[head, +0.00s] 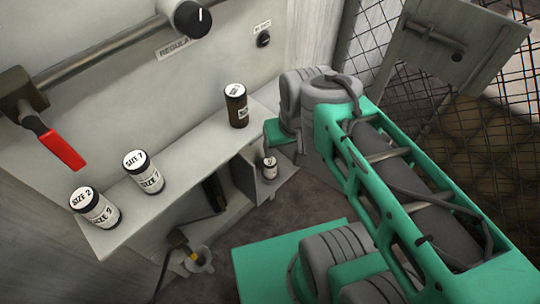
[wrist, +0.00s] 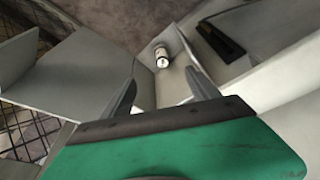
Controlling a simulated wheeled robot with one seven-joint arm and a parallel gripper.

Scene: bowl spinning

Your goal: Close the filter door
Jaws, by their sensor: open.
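My gripper (wrist: 161,78) is open and empty in the wrist view, its two fingers spread. The same jar (head: 270,168) stands in the compartment below the shelf. A grey panel with a dark latch (head: 430,38) hangs at the upper right before the mesh. I cannot tell for sure which panel is the filter door, nor whether my fingers touch any panel.
A white shelf (head: 165,190) carries two labelled white jars and a brown bottle (head: 236,105). A red-handled lever (head: 62,149) and a black knob (head: 192,19) are on the wall. A wire mesh (head: 480,150) bounds the right. A dark object (wrist: 220,40) lies inside the compartment.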

